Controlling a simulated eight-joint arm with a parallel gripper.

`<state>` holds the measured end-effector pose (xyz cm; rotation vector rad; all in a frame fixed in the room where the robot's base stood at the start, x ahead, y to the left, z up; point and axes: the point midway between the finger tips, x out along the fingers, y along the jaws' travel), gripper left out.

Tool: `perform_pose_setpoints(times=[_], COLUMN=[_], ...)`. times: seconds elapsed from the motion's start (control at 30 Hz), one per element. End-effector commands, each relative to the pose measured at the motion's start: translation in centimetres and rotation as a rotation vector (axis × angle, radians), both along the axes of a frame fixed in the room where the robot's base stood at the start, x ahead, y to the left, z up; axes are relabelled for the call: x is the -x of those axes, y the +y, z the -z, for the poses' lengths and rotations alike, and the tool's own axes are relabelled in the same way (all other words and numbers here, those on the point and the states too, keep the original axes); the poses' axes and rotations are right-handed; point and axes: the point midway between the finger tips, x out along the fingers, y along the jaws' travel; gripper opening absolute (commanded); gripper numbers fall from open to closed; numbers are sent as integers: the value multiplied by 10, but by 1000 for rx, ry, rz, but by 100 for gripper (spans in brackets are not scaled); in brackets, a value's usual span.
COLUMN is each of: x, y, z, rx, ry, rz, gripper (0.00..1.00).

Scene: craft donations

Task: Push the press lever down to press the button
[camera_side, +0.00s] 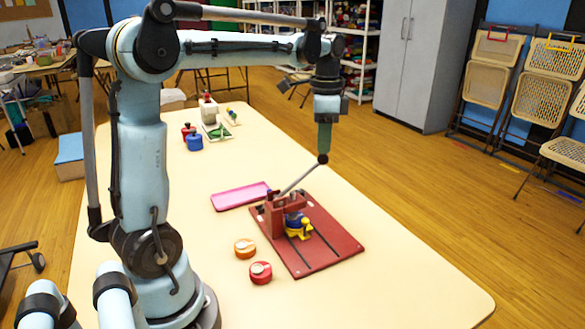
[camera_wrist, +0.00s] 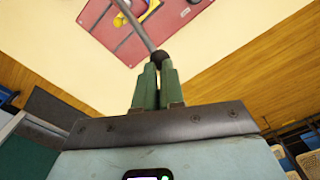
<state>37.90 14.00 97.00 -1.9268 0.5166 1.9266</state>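The press (camera_side: 286,214) stands on a red base board (camera_side: 335,243) on the table. Its grey lever (camera_side: 297,179) slants up to the right and ends in a dark round knob (camera_side: 323,160). A blue part and a yellow piece (camera_side: 300,230) sit at the press; I cannot make out the button itself. My gripper (camera_side: 324,150) points down, directly above the knob. In the wrist view its two green fingers (camera_wrist: 158,68) are close together, with the knob (camera_wrist: 160,56) right at their tips. They look shut and touching or nearly touching it.
A pink tray (camera_side: 241,197) lies behind the press. An orange round container (camera_side: 245,248) and a red one (camera_side: 260,272) stand to its front left. Blue and red containers (camera_side: 194,141) and a white device (camera_side: 212,122) are at the far end. The table's right front is clear.

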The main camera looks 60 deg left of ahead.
Motion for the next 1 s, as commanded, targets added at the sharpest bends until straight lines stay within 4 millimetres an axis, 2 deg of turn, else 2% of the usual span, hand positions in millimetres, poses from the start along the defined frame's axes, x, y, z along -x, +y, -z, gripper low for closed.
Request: perform_pose_setpoints(times=[1.0], x=[-4], y=[0], z=[9], rx=[0], ry=[0], rz=[0], gripper=[8])
